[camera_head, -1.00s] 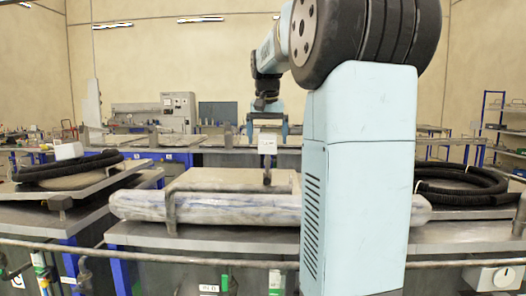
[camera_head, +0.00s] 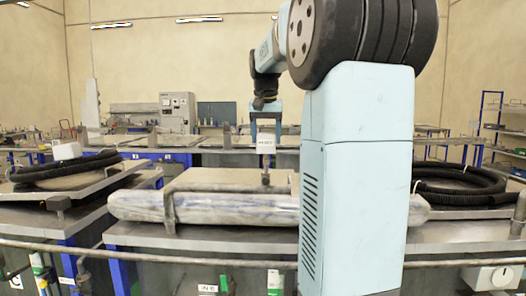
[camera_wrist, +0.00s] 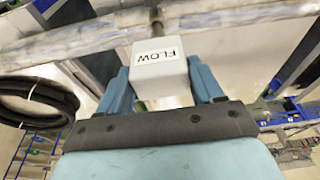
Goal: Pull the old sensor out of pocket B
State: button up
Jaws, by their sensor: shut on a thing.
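My gripper (camera_head: 265,138) is shut on the white sensor head (camera_head: 266,149), above the middle tank. In the wrist view the head (camera_wrist: 160,68) reads "FLOW" and sits between the blue fingers of my gripper (camera_wrist: 160,85). A thin dark stem (camera_head: 266,175) hangs below the head, in front of the tank's pale lid. The stem also shows beyond the head in the wrist view (camera_wrist: 156,18). I cannot tell whether its lower end is free or inside a pocket. Pocket B itself cannot be made out.
A long wrapped roll (camera_head: 240,209) lies along the middle tank's front. Black hoses lie coiled at left (camera_head: 65,168) and right (camera_head: 460,187). A pipe rail (camera_head: 150,253) crosses the foreground. My own arm hides part of the right side.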

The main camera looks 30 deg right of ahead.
jog(key=shift+w+d+v, duration=0.1)
jog(key=shift+w+v, duration=0.05)
jog(key=shift+v, duration=0.7)
jog(key=shift+w+d+v, duration=0.15)
jog(key=shift+v, duration=0.7)
jog(key=shift+w+d+v, duration=0.1)
jog(key=shift+w+v, duration=0.05)
jog(key=shift+v, duration=0.7)
jog(key=shift+r, duration=2.6)
